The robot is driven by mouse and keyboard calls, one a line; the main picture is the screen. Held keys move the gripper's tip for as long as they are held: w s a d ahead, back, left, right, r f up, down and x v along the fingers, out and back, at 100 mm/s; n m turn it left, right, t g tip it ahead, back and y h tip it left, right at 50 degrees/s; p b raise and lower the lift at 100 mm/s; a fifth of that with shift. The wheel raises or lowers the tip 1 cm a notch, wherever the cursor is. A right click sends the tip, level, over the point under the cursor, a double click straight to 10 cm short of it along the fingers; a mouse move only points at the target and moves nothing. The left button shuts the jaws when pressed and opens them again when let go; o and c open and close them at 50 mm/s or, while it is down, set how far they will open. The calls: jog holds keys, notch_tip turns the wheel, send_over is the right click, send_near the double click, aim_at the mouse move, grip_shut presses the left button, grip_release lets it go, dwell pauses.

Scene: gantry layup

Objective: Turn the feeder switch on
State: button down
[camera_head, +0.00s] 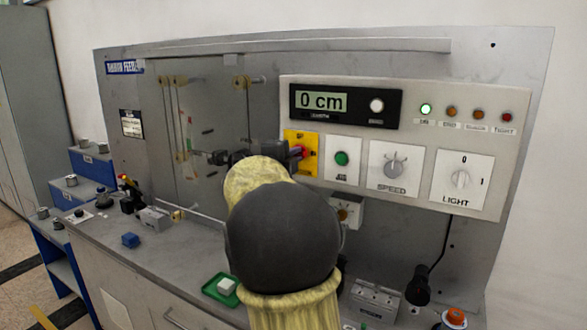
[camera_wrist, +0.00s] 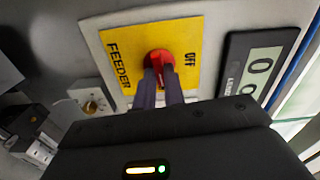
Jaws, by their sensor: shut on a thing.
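The feeder switch is a red knob (camera_wrist: 159,57) on a yellow plate (camera_wrist: 194,42). In the wrist view the plate reads FEEDER at its left and OFF at its right. In the head view the yellow plate (camera_head: 312,141) sits on the panel below the display, and the red knob (camera_head: 298,152) shows only partly beside my arm. My gripper (camera_wrist: 161,74) is shut on the knob, its two dark fingers either side of it. The fingers cover part of the knob, so I cannot tell where it points.
A display (camera_head: 322,101) reads 0 cm. A green button (camera_head: 342,158), a dial (camera_head: 394,167) and a LIGHT switch (camera_head: 460,179) are to the right. A green indicator (camera_head: 425,109) is lit.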

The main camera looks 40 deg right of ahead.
jog(key=shift+f+m+b, duration=0.15)
jog(key=shift+m+b, duration=0.25)
jog(key=shift+m, duration=0.1)
jog(key=c, duration=1.5)
grip_release()
jog(key=b+v, duration=0.2)
jog(key=v, duration=1.5)
jog(key=shift+s+a, duration=0.1)
jog(key=shift+a, duration=0.1)
